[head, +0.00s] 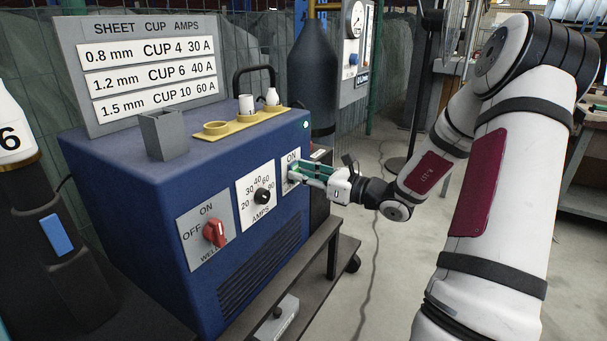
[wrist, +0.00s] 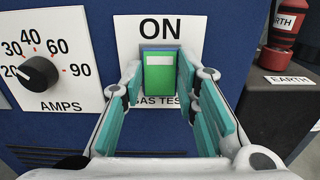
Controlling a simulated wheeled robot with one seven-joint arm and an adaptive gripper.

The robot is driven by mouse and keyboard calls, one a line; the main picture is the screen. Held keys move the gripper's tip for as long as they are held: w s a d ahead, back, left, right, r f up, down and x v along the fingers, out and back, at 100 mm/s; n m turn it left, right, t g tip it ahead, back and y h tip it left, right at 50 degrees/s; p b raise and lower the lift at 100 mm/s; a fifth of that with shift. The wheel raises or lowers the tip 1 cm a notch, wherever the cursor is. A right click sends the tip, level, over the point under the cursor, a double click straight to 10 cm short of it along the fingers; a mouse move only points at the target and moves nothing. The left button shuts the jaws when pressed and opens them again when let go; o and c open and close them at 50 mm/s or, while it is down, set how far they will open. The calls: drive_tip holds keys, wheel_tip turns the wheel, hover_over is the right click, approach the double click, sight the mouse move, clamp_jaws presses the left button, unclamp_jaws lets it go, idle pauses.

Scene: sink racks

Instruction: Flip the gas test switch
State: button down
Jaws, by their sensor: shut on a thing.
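The gas test switch (wrist: 160,78) is a green rocker with a white bar, on a white plate (wrist: 145,32) marked ON above and GAS TEST below. In the head view the plate (head: 290,160) is at the right of the blue machine's front. My gripper (wrist: 160,85) is at the switch, with its teal-padded fingers on either side of it and shut on it. In the head view my gripper (head: 298,174) reaches the plate from the right, and its fingers hide most of the switch.
The blue machine (head: 130,200) also carries an AMPS dial (head: 263,196) and a red WELDER knob (head: 214,233). A yellow cup rack (head: 245,121) and a grey box (head: 163,135) stand on top. A red and black EARTH item (wrist: 287,35) is right of the switch.

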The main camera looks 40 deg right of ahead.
drive_tip(key=shift+f+t+y, duration=0.25)
drive_tip(key=shift+t+y, duration=0.05)
drive_tip(key=shift+t, duration=0.5)
drive_tip(key=shift+f+t+y, duration=0.25)
drive_tip(key=shift+t+y, duration=0.05)
drive_tip(key=shift+t, duration=0.5)
drive_tip(key=c, duration=1.2)
unclamp_jaws()
drive_tip(key=shift+c, duration=0.2)
drive_tip(key=v, duration=1.2)
